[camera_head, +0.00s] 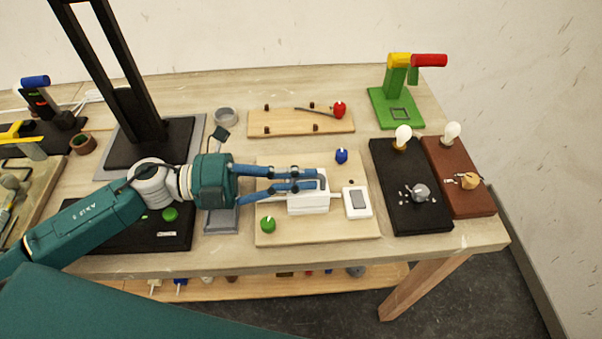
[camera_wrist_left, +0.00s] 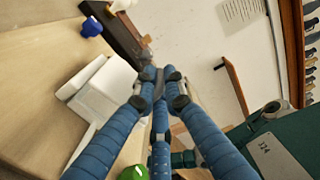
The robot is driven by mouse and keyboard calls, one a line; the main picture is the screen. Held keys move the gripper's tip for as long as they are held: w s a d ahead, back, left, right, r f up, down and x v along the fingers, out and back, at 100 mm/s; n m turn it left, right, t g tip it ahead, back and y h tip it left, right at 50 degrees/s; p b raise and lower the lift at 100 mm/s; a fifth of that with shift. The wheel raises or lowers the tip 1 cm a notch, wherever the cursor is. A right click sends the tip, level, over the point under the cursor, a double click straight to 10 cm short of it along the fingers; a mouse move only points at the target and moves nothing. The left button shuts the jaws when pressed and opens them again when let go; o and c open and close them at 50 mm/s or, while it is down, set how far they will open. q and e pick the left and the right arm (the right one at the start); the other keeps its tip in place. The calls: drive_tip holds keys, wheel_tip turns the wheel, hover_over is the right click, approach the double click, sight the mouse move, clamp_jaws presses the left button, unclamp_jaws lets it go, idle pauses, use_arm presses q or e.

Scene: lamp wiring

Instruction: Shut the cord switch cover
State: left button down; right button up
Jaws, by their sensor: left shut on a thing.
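The white cord switch (camera_head: 308,205) sits on a light wooden board, with its white cover (camera_head: 324,178) raised at its far side. In the left wrist view the white housing (camera_wrist_left: 105,92) shows left of the fingers. My left gripper (camera_head: 317,180) reaches in from the left over the switch, its two blue fingers close together. It is shut on the cover, but the contact is mostly hidden by the fingers. In the left wrist view the fingertips (camera_wrist_left: 158,78) nearly meet. My right gripper is not in view.
A blue knob (camera_head: 341,156) and a green knob (camera_head: 267,224) stand on the board. To the right are a black lamp board (camera_head: 408,215) and a brown one (camera_head: 470,200) with bulbs. A wooden strip (camera_head: 280,122) lies behind.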

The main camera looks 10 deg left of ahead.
use_arm(q)
drive_tip(key=shift+s+f+m+b, duration=0.25)
drive_tip(key=shift+f+m+b, duration=0.35)
drive_tip(key=shift+m+b, duration=0.25)
drive_tip(key=c, duration=1.9)
unclamp_jaws()
drive_tip(key=shift+o, duration=0.3)
drive_tip(key=v, duration=1.2)
drive_tip(key=shift+a, duration=0.1)
drive_tip(key=shift+r, duration=0.15)
